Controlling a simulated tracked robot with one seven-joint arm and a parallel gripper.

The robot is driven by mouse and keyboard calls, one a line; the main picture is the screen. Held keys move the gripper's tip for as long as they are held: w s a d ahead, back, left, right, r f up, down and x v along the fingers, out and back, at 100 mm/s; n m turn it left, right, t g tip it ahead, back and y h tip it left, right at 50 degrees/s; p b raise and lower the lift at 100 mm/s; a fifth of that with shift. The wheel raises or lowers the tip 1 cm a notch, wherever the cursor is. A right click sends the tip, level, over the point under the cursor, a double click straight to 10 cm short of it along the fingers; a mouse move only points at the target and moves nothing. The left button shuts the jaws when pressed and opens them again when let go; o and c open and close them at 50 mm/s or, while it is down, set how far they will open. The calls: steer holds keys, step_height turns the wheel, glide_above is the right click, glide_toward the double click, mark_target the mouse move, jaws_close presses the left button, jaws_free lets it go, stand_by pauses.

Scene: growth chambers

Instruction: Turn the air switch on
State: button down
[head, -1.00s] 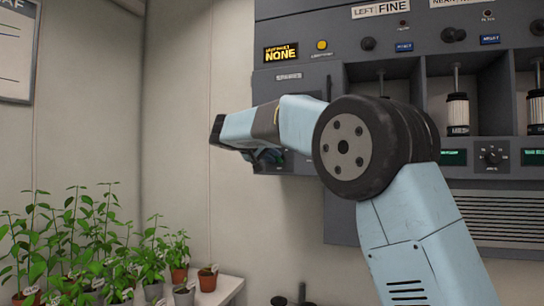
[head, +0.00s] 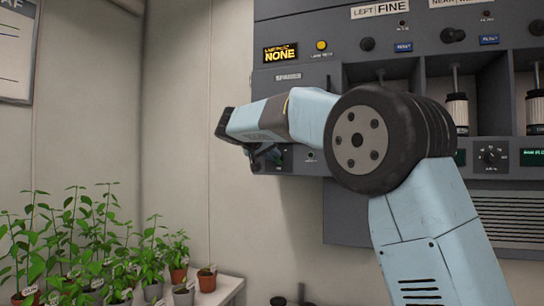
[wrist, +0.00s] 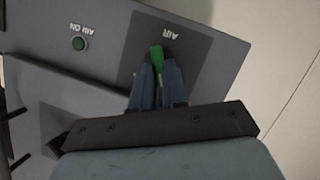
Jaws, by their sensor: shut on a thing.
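The air switch (wrist: 156,54) shows in the wrist view as a short green lever on a dark square plate marked AIR. My gripper (wrist: 157,72) is shut on the lever, with its tip standing out beyond the fingertips. A round green lamp (wrist: 79,43) marked AIR ON sits to the left on the same panel. I cannot tell whether it is lit. In the head view my gripper (head: 266,160) is at the lower left corner of the grey wall panel (head: 320,77), partly hidden by my arm. The switch itself is not clear there.
Potted seedlings (head: 90,245) stand on a white shelf (head: 228,283) at lower left. The wall panel has bays with white cylinders (head: 457,112), knobs (head: 452,35) and a lit display reading NONE (head: 281,53).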

steer(key=shift+s+d+f+m+t+y, duration=0.1)
steer(key=shift+d+m+t+y, duration=0.3)
steer(key=shift+m+y, duration=0.95)
steer(key=shift+s+d+f+m+t+y, duration=0.15)
steer(key=shift+m+t+y, duration=0.5)
steer(key=shift+m, duration=1.35)
steer(key=shift+d+f+m+t+y, duration=0.1)
steer(key=shift+d+m+t+y, duration=0.25)
steer(key=shift+m+y, duration=1.05)
steer(key=shift+m+h, duration=0.3)
steer(key=shift+m, duration=0.05)
steer(key=c, duration=1.1)
jaws_free()
steer(key=shift+r, duration=0.1)
steer(key=shift+c, duration=0.2)
steer(key=d+v, duration=0.1)
steer(key=v, duration=1.2)
steer(key=shift+s+a, duration=0.35)
steer(key=shift+a, duration=0.15)
